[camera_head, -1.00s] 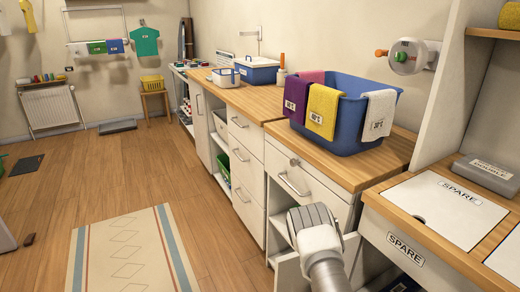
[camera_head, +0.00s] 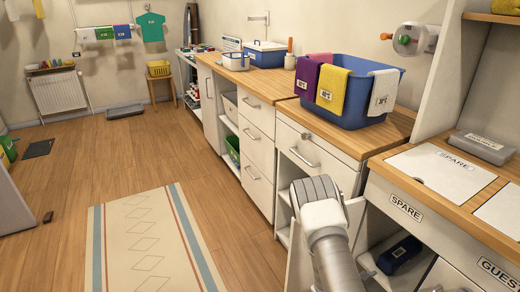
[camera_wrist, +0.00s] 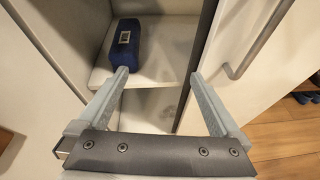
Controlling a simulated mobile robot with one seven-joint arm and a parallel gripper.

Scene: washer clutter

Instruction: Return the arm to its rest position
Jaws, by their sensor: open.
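My arm (camera_head: 325,225) reaches up from the bottom of the head view, in front of the cabinet by the blue basket. The gripper's fingers are hidden there behind the wrist. In the wrist view my gripper (camera_wrist: 158,78) is open, with its two grey fingers wide apart and nothing between them. Beyond the fingertips is an open cabinet compartment with a pale shelf (camera_wrist: 150,75). A dark blue labelled item (camera_wrist: 126,47) lies on that shelf, apart from the fingers.
A blue basket (camera_head: 352,108) with towels over its rim stands on the wooden counter (camera_head: 375,138). The drawer cabinets (camera_head: 256,150) run along the right. A dark blue item (camera_head: 400,255) lies low at the right. The patterned rug (camera_head: 150,245) and floor at left are open.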

